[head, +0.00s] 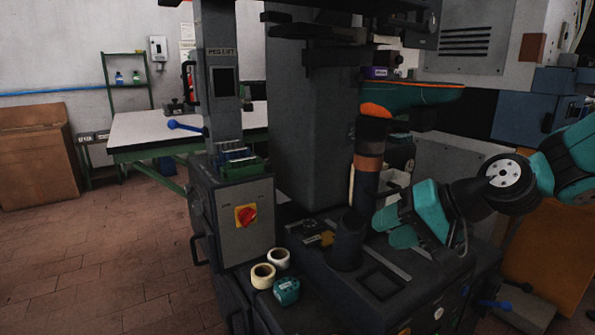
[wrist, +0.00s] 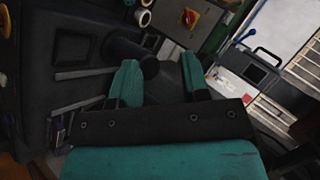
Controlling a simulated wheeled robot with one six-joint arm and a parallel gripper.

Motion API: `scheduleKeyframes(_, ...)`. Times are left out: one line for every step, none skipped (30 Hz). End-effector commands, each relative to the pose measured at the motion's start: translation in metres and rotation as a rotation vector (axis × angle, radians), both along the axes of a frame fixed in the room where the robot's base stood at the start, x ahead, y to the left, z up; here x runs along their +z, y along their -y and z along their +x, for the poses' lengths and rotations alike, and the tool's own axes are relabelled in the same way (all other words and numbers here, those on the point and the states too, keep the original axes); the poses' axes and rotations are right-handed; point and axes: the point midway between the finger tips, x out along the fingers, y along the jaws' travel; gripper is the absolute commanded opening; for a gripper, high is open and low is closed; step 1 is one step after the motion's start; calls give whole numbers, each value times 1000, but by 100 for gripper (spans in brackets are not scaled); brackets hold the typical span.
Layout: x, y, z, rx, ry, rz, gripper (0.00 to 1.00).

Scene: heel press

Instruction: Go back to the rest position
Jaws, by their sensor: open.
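My gripper (head: 385,225) is teal and dark grey and hangs over the right side of the dark machine bed, close to the black upright cylinder (head: 349,240). In the wrist view my gripper's (wrist: 160,85) two teal fingers stand apart with nothing between them. The cylinder also shows in the wrist view (wrist: 130,57), just beyond the left finger. I cannot tell whether they touch.
The heel press column (head: 305,120) rises behind the bed. A control box with a red knob (head: 246,215) stands left.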

Motion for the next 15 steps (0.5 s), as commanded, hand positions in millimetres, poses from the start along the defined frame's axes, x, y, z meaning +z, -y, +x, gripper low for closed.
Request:
scheduleKeyframes(5,-18,-33,110,6,-88,42)
scheduleKeyframes(5,-24,-50,170,5,-140,42)
scheduleKeyframes(5,-29,-73,241,4,-202,42)
scheduleKeyframes(5,-31,-88,291,1,-244,42)
scheduleKeyframes(5,-33,-103,338,1,-282,42)
scheduleKeyframes(5,-34,-122,395,-1,-331,42)
scheduleKeyframes(4,-33,-135,436,-2,-366,42)
scheduleKeyframes(4,-33,-147,475,-3,-397,42)
scheduleKeyframes(3,-31,-164,525,-6,-439,42)
scheduleKeyframes(3,-29,-175,561,-7,-468,42)
scheduleKeyframes(2,-26,-187,593,-9,-495,42)
scheduleKeyframes(2,-23,-201,637,-10,-531,42)
scheduleKeyframes(1,-20,-212,671,-12,-557,42)
scheduleKeyframes(0,-16,-222,702,-15,-582,42)
scheduleKeyframes(16,-15,-222,706,-19,-587,42)
